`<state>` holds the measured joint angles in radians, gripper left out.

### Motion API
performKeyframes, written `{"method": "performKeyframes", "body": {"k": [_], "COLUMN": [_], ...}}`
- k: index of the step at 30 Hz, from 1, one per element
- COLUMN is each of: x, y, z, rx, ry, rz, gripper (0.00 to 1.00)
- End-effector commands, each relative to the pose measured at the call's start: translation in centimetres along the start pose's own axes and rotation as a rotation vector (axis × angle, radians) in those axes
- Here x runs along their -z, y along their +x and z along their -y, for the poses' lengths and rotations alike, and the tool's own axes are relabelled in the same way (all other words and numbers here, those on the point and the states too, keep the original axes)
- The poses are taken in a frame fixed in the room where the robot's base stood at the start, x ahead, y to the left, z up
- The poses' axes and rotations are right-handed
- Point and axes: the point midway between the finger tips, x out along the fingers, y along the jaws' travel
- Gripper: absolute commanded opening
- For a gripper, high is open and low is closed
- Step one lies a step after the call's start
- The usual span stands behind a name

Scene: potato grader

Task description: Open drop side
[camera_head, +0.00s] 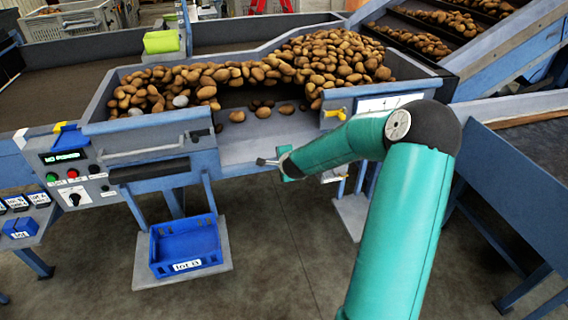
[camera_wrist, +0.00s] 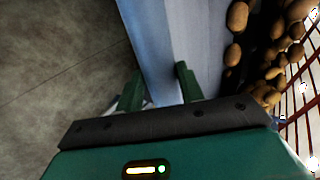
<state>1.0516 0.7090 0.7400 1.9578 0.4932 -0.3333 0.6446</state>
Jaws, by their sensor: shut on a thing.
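The drop side (camera_head: 265,140) is a pale grey panel with a blue edge in the front wall of the potato hopper. It appears tilted outward and down, leaving a gap in the wall with a few potatoes at its inner edge. My gripper (camera_head: 263,162) is at the panel's lower outer edge. In the wrist view, the two green fingers of my gripper (camera_wrist: 160,90) stand on either side of the blue edge of the drop side (camera_wrist: 150,45), shut on it. The exact finger contact is partly hidden.
Potatoes (camera_head: 335,55) are heaped in the hopper behind the panel. A yellow latch (camera_head: 335,114) is right of the gap. A control box (camera_head: 75,175) stands left. A blue crate (camera_head: 187,245) sits low on a stand. The floor in front is open.

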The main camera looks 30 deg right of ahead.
Motion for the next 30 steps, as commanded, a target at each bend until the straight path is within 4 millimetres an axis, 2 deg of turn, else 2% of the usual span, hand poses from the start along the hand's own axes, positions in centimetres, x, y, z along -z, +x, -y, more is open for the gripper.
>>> {"method": "performKeyframes", "body": {"k": [1,9,23,24,27,30], "x": [0.0,-0.2,-0.2,-0.2,-0.2,-0.2], "y": [0.4,1.4,1.4,1.4,1.4,1.3], "z": [-0.7,-1.1,-1.3,-1.3,-1.2,-1.1], "rx": [-0.003,0.020,0.022,0.021,0.023,0.025], "ry": [0.005,0.003,0.004,0.004,0.004,0.004], "rz": [0.003,0.004,0.005,0.005,0.005,0.004], "gripper": [0.00,0.00,0.00,0.40,0.59,0.59]}}
